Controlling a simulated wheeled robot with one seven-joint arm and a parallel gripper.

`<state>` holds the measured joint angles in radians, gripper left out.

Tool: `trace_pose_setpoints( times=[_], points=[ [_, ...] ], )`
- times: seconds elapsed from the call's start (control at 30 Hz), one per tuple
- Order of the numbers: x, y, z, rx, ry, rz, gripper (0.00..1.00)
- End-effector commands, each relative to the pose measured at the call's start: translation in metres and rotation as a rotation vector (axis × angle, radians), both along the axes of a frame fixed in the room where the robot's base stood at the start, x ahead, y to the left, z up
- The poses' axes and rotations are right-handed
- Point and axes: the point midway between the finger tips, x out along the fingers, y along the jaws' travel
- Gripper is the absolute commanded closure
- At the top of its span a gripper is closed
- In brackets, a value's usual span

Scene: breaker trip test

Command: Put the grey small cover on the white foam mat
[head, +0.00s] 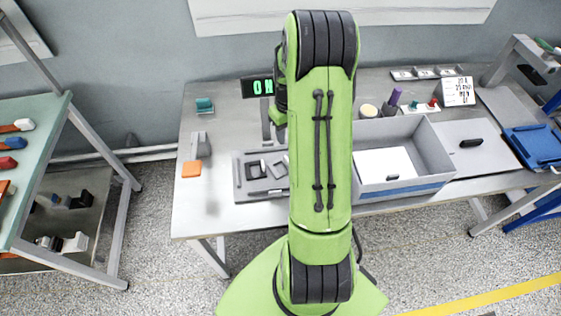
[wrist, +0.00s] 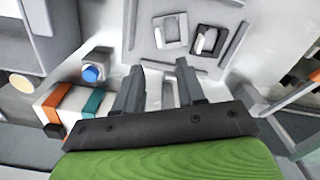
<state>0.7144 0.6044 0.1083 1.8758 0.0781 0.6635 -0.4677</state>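A light grey small cover-like piece (wrist: 170,32) lies in the grey tray (wrist: 143,28), beside a dark one (wrist: 208,40). In the head view the grey piece (head: 279,167) is partly hidden by my arm. My gripper (wrist: 158,75) is open in the wrist view, with its fingers apart and no held object visible between them. The tray pieces appear beyond the fingertips. In the head view my arm hides most of the gripper. A white sheet, seemingly the foam mat (head: 380,160), lies inside the grey open box (head: 428,150), with a small dark piece (head: 392,177) near its front.
The box walls rise around the white sheet. A lid-like panel with a black handle (head: 471,143) lies right of the box. A white block with orange and teal parts and a blue button (wrist: 93,73) stand near my gripper.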

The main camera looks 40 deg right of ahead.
Motion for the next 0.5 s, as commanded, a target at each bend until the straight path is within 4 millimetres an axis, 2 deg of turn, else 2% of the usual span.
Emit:
trace_pose_setpoints(
  times=[0.03,0.2,0.37,0.5],
  points=[
    [-0.001,0.0,-0.017,0.004,0.005,-0.001,0.61],
    [-0.001,0.0,-0.057,0.003,0.003,-0.001,0.61],
    [0.0,0.0,-0.075,0.001,0.002,-0.001,0.61],
    [0.003,-0.001,-0.101,0.004,0.002,0.0,0.61]
  ],
)
